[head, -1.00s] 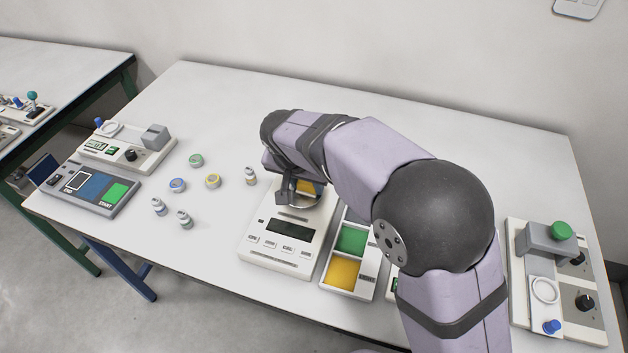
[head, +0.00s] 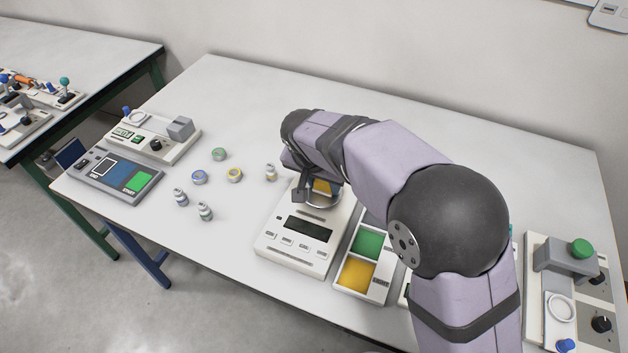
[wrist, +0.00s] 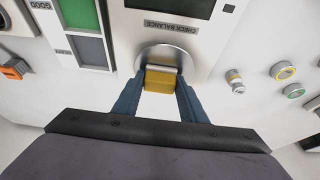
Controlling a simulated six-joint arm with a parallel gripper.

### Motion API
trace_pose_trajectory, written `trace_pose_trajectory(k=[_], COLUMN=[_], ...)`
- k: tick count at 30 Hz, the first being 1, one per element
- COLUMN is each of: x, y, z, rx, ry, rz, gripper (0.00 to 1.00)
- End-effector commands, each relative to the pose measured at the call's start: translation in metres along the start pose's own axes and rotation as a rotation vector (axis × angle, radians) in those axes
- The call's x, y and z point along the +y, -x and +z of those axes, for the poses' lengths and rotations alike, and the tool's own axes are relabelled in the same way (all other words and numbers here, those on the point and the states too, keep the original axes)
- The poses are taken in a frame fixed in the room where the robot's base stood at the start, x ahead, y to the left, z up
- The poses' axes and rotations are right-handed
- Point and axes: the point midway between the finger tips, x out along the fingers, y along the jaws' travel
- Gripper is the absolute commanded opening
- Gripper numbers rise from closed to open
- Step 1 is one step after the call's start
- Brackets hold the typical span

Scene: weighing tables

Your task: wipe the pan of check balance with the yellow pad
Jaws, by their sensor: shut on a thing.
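The check balance (head: 306,240) is a white unit with a dark display and a row of keys. Its label reads CHECK BALANCE in the wrist view (wrist: 172,27). Its round metal pan (head: 322,202) is partly hidden by my gripper; its rim also shows in the wrist view (wrist: 163,50). The yellow pad (wrist: 160,80) is between the two fingers of my gripper (wrist: 158,88), which is shut on it. The pad is over the pan, seemingly at or very near its surface; I cannot tell whether they touch. The pad's edge also shows in the head view (head: 322,187).
A white tray (head: 338,285) with green and yellow compartments stands right of the balance. Small vials (head: 204,211) and round tins (head: 199,177) lie left. Devices stand at the left end (head: 115,175) and right end (head: 545,285). The back of the table is clear.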

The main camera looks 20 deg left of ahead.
Motion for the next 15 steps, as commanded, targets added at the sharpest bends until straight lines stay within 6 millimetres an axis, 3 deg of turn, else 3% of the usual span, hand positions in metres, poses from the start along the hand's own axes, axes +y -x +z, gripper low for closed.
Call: trace_pose_trajectory(k=[9,15], x=[0.031,0.017], y=[-0.002,0.001], z=[0.001,0.005], rx=[-0.002,-0.003], ry=[-0.002,0.001], rz=[0.003,0.002], gripper=[0.17,0.17])
